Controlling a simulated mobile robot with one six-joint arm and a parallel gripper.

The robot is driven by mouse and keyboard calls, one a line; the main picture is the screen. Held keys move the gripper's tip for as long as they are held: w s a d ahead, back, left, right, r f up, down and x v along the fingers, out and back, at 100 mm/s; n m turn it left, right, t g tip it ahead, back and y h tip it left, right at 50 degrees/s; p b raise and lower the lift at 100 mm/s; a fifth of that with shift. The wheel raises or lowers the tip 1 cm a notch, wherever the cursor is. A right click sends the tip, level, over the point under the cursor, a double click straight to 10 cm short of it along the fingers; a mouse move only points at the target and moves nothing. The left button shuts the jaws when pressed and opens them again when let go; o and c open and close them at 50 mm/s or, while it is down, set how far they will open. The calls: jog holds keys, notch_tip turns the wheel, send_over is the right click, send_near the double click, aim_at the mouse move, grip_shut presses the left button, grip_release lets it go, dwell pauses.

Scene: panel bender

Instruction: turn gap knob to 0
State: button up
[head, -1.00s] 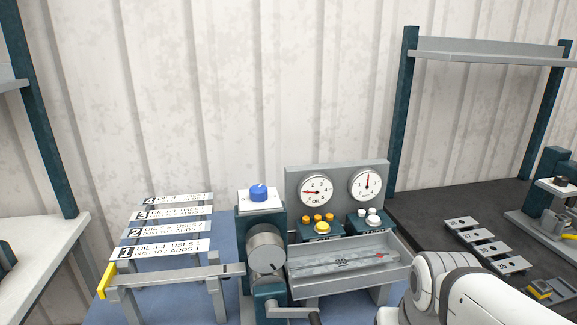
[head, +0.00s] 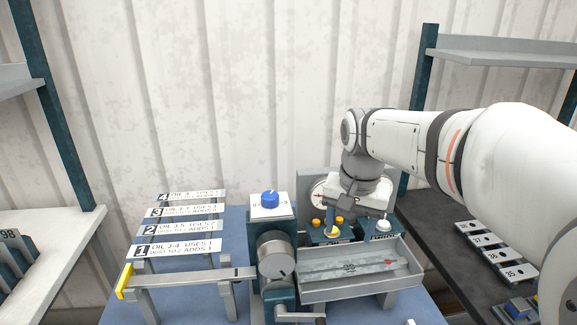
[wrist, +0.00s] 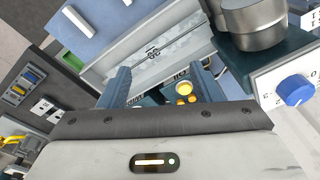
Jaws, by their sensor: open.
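The blue knob (head: 270,199) sits on a white marked plate (head: 270,212) on top of a teal post. In the wrist view the blue knob (wrist: 296,90) is at the right edge, outside my fingers. My gripper (head: 338,222) is open and empty. It points down over the button panel, to the right of the blue knob and apart from it. In the wrist view, yellow buttons (wrist: 184,89) show between my gripper's fingers (wrist: 165,78).
A grey round drum (head: 276,256) and a crank (head: 300,316) are below the knob's post. A grey tray (head: 345,287) lies in front of the buttons. My arm hides most of the gauges. Numbered strips (head: 180,228) stand at left. A dark bench (head: 450,265) is at right.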

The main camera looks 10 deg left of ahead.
jog(key=w+a+r+m+p, duration=0.1)
jog(key=w+a+r+p, duration=0.2)
jog(key=w+a+r, duration=0.4)
jog(key=r+m+g+p, duration=0.1)
jog(key=m+p, duration=0.1)
send_over(270, 194)
jog(key=shift+s+d, duration=0.15)
jog(key=shift+s, duration=0.05)
jog(key=shift+a+f, duration=0.1)
jog(key=shift+a, duration=0.15)
notch_tip(270, 194, down, 8)
jog(key=shift+w+r+p, duration=0.1)
jog(key=shift+r+p, duration=0.15)
jog(key=shift+p, duration=0.2)
jog(key=shift+c, duration=0.5)
